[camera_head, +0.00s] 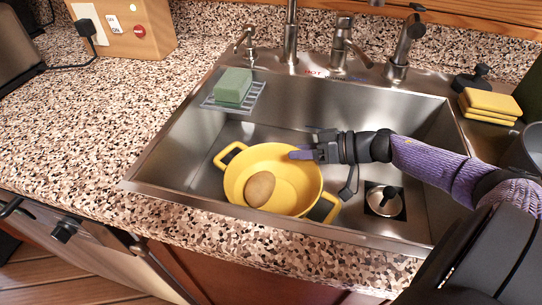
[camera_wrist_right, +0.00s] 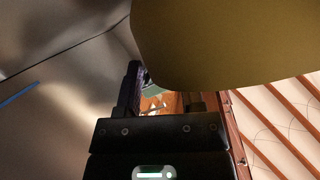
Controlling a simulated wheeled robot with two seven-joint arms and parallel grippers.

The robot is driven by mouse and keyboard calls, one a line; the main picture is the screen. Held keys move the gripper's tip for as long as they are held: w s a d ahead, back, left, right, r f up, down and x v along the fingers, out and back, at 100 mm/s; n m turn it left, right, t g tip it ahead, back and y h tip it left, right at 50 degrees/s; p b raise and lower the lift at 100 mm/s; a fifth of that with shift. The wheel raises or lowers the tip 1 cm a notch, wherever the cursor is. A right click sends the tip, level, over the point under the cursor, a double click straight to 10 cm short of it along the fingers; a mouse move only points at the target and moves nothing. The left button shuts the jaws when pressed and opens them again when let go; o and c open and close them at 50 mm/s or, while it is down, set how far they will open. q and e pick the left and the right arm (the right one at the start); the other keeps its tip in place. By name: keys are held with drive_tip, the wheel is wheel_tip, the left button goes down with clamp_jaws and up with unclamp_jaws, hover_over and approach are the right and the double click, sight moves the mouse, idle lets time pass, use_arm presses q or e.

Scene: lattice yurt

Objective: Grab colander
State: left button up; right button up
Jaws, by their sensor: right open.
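The yellow colander (camera_head: 292,193) sits in the steel sink basin, with one loop handle (camera_head: 229,152) at upper left and the other (camera_head: 327,209) at lower right. A brown potato-like thing (camera_head: 259,189) lies inside it. My right gripper (camera_head: 300,153) is open, with its fingertips at the colander's back right rim in the head view; whether they touch it I cannot tell. In the right wrist view the colander's wall (camera_wrist_right: 225,45) fills the upper right, in front of part of the open right gripper (camera_wrist_right: 163,95). My left gripper is out of view.
A green sponge (camera_head: 233,85) rests on a wire rack at the sink's back left. Several taps (camera_head: 290,40) stand along the back edge. A drain strainer (camera_head: 384,200) is right of the colander. Yellow sponges (camera_head: 490,102) lie at right.

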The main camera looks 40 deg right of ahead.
drive_tip(key=shift+w+a+f, duration=0.15)
drive_tip(key=shift+w+a, duration=0.1)
drive_tip(key=shift+w, duration=0.1)
clamp_jaws()
idle(1.2)
